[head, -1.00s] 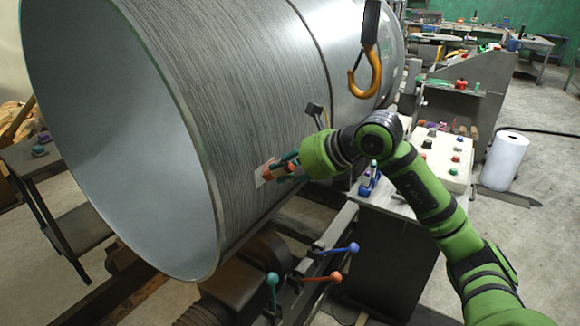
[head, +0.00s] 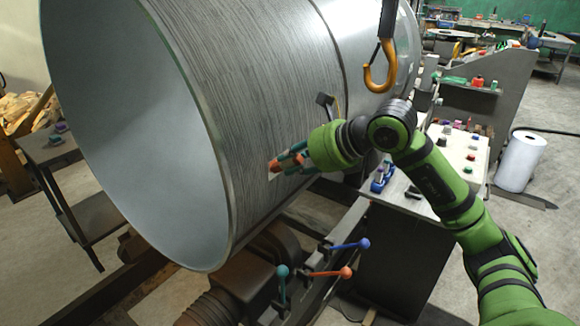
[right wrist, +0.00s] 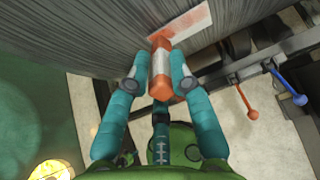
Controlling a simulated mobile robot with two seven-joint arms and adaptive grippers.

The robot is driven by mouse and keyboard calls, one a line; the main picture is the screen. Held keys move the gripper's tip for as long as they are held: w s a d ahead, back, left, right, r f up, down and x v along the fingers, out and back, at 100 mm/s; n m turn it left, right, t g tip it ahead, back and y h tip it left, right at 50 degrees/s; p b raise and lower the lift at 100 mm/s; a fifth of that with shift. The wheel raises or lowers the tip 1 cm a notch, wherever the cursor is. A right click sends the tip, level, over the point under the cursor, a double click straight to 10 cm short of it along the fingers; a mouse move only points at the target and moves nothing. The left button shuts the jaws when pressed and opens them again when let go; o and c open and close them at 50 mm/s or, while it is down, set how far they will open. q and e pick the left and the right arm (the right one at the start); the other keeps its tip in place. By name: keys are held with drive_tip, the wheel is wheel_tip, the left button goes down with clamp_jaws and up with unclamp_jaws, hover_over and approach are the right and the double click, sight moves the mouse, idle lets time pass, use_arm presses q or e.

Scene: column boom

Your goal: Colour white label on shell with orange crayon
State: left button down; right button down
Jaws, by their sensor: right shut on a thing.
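The large grey metal shell (head: 255,95) lies on its side with its open end toward the left. The white label (right wrist: 192,28) is on the shell's lower side, with orange colour over its left part in the right wrist view. My right gripper (right wrist: 159,72) is shut on the orange crayon (right wrist: 160,88), which has a pale band around it. The crayon's tip is at or very close to the label's coloured left end; I cannot tell whether it touches. In the head view the gripper (head: 283,165) hides much of the label. My left gripper is not in view.
An orange hook (head: 380,72) hangs above my right arm. Blue, red and teal knobbed levers (head: 345,272) stand below the shell. A control panel (head: 455,150) with buttons is right of the arm. A white roll (head: 521,160) stands on the floor farther right.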

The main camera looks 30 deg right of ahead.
drive_tip(key=w+d, duration=0.2)
drive_tip(key=d, duration=0.4)
drive_tip(key=shift+w+d, duration=0.2)
drive_tip(key=shift+w, duration=0.15)
drive_tip(key=shift+a, duration=0.1)
drive_tip(key=shift+s+a+b, duration=0.25)
drive_tip(key=shift+s+a, duration=0.3)
drive_tip(key=shift+a, duration=0.75)
drive_tip(key=shift+s+a+b, duration=0.3)
drive_tip(key=shift+s+a, duration=0.3)
drive_tip(key=shift+a, duration=0.75)
drive_tip(key=shift+s+a+b, duration=0.25)
drive_tip(key=shift+s+a, duration=0.3)
drive_tip(key=shift+a, duration=0.75)
